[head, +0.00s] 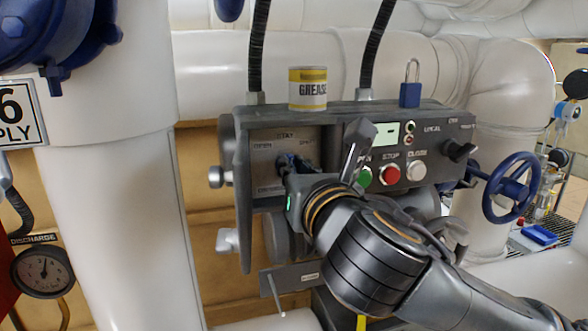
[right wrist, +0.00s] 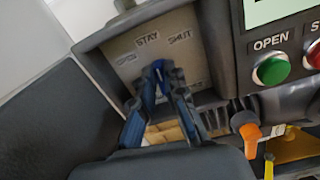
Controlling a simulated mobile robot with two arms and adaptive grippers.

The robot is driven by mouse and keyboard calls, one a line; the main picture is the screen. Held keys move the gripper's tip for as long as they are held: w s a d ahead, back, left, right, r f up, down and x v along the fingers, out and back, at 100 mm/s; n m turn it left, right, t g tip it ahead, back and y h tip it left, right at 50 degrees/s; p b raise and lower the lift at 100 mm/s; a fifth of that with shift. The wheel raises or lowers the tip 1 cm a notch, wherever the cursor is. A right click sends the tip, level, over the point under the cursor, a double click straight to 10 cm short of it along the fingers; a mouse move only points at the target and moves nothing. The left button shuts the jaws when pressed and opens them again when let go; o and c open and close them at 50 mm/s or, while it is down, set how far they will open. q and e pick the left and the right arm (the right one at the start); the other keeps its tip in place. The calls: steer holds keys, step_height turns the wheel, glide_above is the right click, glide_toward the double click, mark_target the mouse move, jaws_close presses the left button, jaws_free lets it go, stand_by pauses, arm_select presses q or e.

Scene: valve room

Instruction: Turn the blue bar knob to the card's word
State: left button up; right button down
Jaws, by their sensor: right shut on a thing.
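The blue bar knob (right wrist: 158,69) sits on a grey plate (right wrist: 126,57) with words around it. In the right wrist view, STAY is above the knob, SHUT is to the upper right and a word that looks like OPEN is to the left. My right gripper (right wrist: 156,82) is shut on the knob, one finger on each side, and hides much of it. The head view shows the gripper (head: 289,168) reaching the plate from the right. Which word the knob points to is hard to tell. I see no card that I can make out. My left gripper is out of view.
Right of the plate are a green button (head: 364,177), a red button (head: 389,175), a white button (head: 416,170) and a black selector (head: 459,151). A GREASE can (head: 307,91) and blue padlock (head: 410,95) are on top. A blue handwheel (head: 511,188) is farther right.

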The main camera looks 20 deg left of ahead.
steer(key=m+b, duration=0.1)
steer(key=m, duration=0.2)
steer(key=m+b, duration=0.1)
steer(key=m, duration=0.3)
steer(key=m+b, duration=0.1)
steer(key=m, duration=0.2)
steer(key=shift+w+d+f+m+b, duration=0.2)
steer(key=shift+w+d+m+b, duration=0.1)
steer(key=shift+d+b, duration=0.1)
stand_by(0.3)
steer(key=c, duration=1.4)
jaws_free()
steer(key=shift+s, duration=0.1)
steer(key=v, duration=1.1)
steer(key=shift+s+d, duration=0.25)
steer(key=shift+s, duration=0.05)
